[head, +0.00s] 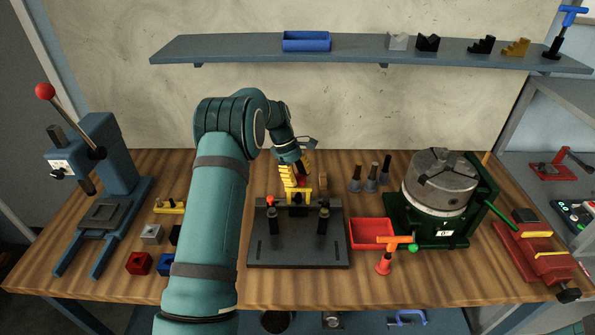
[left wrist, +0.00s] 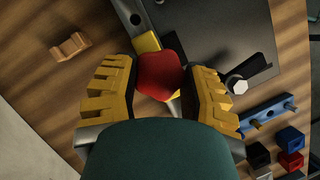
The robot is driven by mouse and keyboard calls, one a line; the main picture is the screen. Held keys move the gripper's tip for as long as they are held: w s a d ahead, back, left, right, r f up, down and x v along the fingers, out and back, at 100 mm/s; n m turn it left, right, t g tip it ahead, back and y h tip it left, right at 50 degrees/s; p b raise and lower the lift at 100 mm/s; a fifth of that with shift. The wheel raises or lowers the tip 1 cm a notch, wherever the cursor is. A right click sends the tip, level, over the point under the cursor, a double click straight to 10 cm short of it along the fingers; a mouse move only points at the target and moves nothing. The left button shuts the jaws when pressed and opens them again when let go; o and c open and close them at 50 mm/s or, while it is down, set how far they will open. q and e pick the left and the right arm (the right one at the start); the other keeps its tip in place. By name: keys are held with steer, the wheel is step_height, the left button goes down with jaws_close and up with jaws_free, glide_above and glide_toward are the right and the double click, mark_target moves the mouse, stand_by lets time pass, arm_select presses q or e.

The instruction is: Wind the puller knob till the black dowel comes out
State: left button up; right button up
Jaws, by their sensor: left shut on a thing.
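My left gripper (head: 295,186) reaches down over the back of the black fixture (head: 298,254) on the bench. Its yellow fingers (left wrist: 160,88) are shut on the red puller knob (left wrist: 160,72), one finger on each side. In the head view the knob (head: 303,181) is mostly hidden by the fingers. The yellow puller body (head: 298,196) sits below the knob at the fixture's rear edge, and a piece of it shows in the left wrist view (left wrist: 147,42). I cannot make out the black dowel clearly. My right gripper is not in view.
Two dark posts (head: 323,226) stand on the fixture. A red bin (head: 371,233) and a green chuck stand (head: 437,210) are to its right. A blue press (head: 107,160) stands left, with small coloured blocks (head: 139,263) near it. A shelf (head: 370,53) runs above.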

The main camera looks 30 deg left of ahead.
arm_select(q)
steer(key=m+g+p, duration=0.1)
steer(key=m, duration=0.2)
steer(key=shift+f+m+g, duration=0.1)
steer(key=shift+m+g, duration=0.2)
steer(key=shift+m, duration=0.1)
steer(key=m, duration=0.2)
steer(key=m+g+y+p, duration=0.1)
steer(key=m, duration=0.1)
steer(key=shift+d+m+g, duration=0.1)
steer(key=shift+m+g, duration=0.2)
steer(key=m+y, duration=0.1)
steer(key=m, duration=0.1)
steer(key=m+g+y, duration=0.1)
steer(key=m, duration=0.2)
steer(key=m+y, duration=0.1)
steer(key=m, duration=0.1)
steer(key=m+y, duration=0.1)
steer(key=m, duration=0.2)
steer(key=shift+w+d, duration=0.1)
steer(key=shift+m, duration=0.4)
steer(key=o, duration=1.2)
